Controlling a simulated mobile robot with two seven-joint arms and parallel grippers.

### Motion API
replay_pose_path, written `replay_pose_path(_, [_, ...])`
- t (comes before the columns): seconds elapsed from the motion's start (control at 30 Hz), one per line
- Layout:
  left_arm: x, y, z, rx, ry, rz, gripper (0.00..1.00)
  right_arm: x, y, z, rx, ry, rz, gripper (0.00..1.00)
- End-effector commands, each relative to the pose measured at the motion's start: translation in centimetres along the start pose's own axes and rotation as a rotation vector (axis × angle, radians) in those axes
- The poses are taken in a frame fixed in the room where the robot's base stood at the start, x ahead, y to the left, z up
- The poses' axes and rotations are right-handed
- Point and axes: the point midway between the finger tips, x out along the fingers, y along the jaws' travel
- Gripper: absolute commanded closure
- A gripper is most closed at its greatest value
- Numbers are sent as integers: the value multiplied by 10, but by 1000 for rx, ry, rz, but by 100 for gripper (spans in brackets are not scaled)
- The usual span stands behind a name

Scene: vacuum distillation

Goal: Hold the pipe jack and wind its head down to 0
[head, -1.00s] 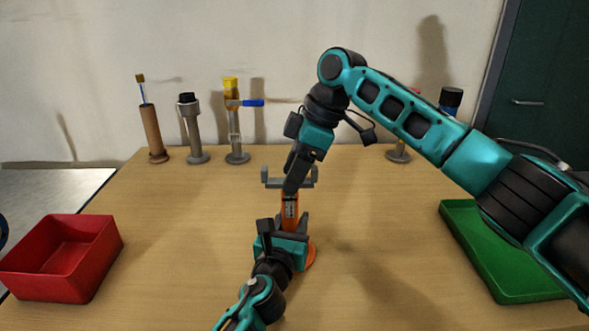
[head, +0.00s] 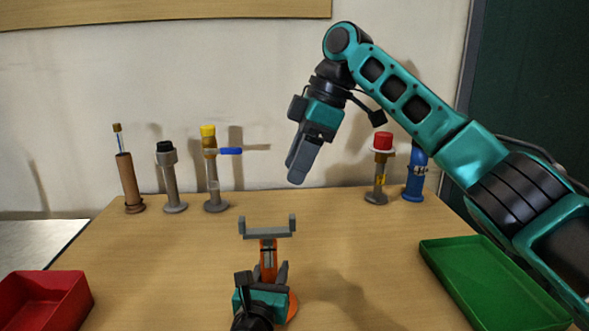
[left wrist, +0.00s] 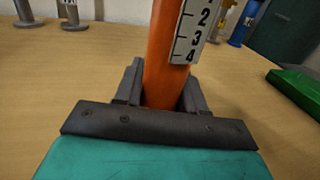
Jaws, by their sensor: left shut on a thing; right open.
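The pipe jack is an orange post (head: 267,260) on an orange round base, with a grey forked head (head: 267,228) on top. It stands upright at the table's front middle. My left gripper (head: 265,275) is shut around the post from the front. In the left wrist view the fingers (left wrist: 162,92) clasp the orange post (left wrist: 163,60) just below a white scale plate (left wrist: 196,30) showing 2, 3 and 4. The head is outside that view. My right gripper (head: 298,180) is open and empty, above and a little right of the head, apart from it.
A red bin (head: 45,298) is at the left front, a green tray (head: 495,285) at the right. Several upright fittings, including a brown tube (head: 128,182) and a blue one (head: 415,178), stand along the back edge. The table between is clear.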

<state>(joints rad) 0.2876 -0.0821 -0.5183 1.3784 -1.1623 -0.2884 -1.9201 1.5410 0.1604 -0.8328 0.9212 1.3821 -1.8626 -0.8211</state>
Motion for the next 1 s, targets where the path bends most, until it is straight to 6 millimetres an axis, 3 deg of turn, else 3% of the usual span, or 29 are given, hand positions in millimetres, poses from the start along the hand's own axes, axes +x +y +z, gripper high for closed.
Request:
replay_pose_path(0.2, [0, 1, 0, 1, -1, 1, 100, 0, 0, 0, 0, 0, 0, 51])
replay_pose_path(0.23, [0, 1, 0, 1, -1, 1, 60, 0, 0, 0, 0, 0, 0, 51])
replay_pose_path(0.53, [0, 0, 0, 0, 0, 0, 31, 1, 0, 0, 0, 0, 0, 51])
replay_pose_path(0.83, [-2, 0, 0, 1, 0, 0, 31, 1, 0, 0, 0, 0, 0, 51])
replay_pose_path(1.0, [-18, 1, -1, 1, 0, 1, 31, 1, 0, 0, 0, 1, 0, 51])
